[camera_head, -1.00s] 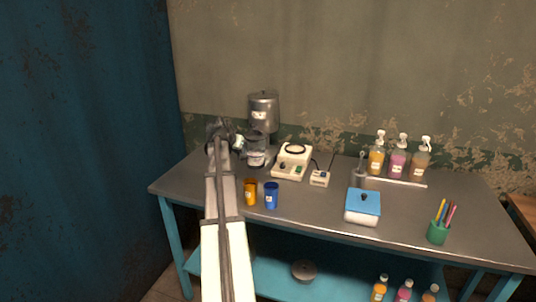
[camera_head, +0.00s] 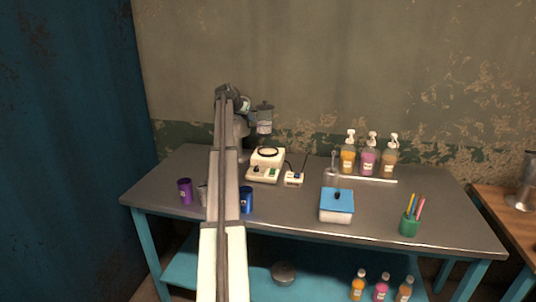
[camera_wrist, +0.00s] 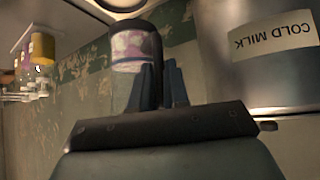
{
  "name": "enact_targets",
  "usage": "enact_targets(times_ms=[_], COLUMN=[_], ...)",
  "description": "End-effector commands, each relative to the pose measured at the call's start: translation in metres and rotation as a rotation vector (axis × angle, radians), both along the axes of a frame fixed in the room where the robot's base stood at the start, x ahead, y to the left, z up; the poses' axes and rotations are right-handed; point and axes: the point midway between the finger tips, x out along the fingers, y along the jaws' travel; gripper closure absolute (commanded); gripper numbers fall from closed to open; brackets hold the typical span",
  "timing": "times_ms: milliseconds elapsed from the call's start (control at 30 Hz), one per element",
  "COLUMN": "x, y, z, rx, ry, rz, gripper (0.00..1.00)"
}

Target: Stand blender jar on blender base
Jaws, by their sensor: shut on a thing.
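The blender base (camera_head: 268,160) is a cream box with a black ring on top, standing on the metal table. In the wrist view, my gripper's dark fingers (camera_wrist: 160,85) are shut on the blender jar (camera_wrist: 135,50), whose label shows beyond them. The exact finger contact is partly hidden.
A metal canister marked COLD MILK (camera_wrist: 270,60) stands close beside my gripper. A small control box (camera_head: 294,179) sits right of the base. Purple (camera_head: 185,191) and blue (camera_head: 246,200) cups stand in front. Pump bottles (camera_head: 369,158) line the back.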

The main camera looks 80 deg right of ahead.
Motion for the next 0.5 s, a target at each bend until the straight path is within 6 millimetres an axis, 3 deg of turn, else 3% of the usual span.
enact_targets(times_ms=[33, 167, 500], x=[0.002, 0.000, -0.008], y=[-0.013, -0.022, -0.014], z=[0.005, 0.009, 0.001], rx=[-0.002, -0.001, 0.002], ry=[0.002, 0.003, 0.008], rz=[-0.023, -0.086, -0.220], gripper=[1.00, 1.00, 1.00])
